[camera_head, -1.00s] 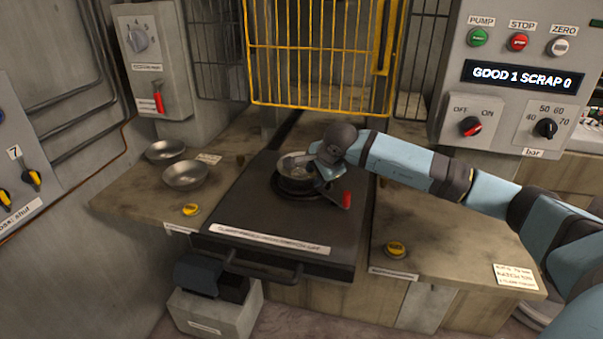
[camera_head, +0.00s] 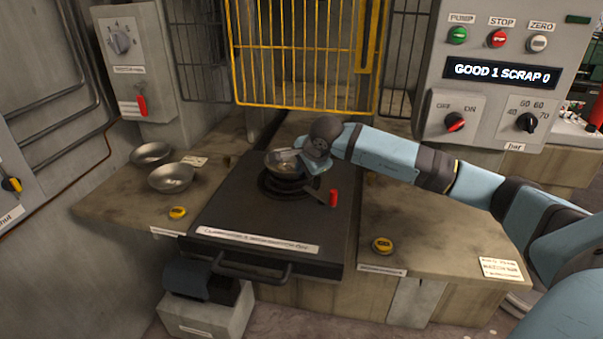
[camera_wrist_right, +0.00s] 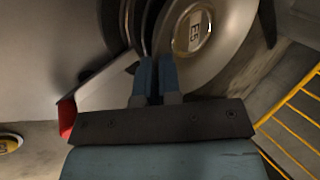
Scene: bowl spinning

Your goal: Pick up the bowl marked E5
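The bowl marked E5 (camera_wrist_right: 222,38) is a shiny metal bowl with its E5 label inside, seen in the right wrist view. In the head view the bowl (camera_head: 275,163) is at the dark round seat (camera_head: 268,188) on the black slide plate. My right gripper (camera_wrist_right: 157,65) reaches its rim from the right, with its two blue fingers close together and the rim between them. The head view hides most of the fingers behind the wrist. Whether the bowl is just clear of the seat is hard to tell. My left gripper is out of view.
Two other metal bowls (camera_head: 172,178) stand on the left bench. A red-handled lever (camera_head: 333,198) is beside the seat. A yellow cage guard (camera_head: 300,65) stands behind the slide plate (camera_head: 225,215). Yellow buttons (camera_head: 382,245) sit on both benches. The right bench is mostly clear.

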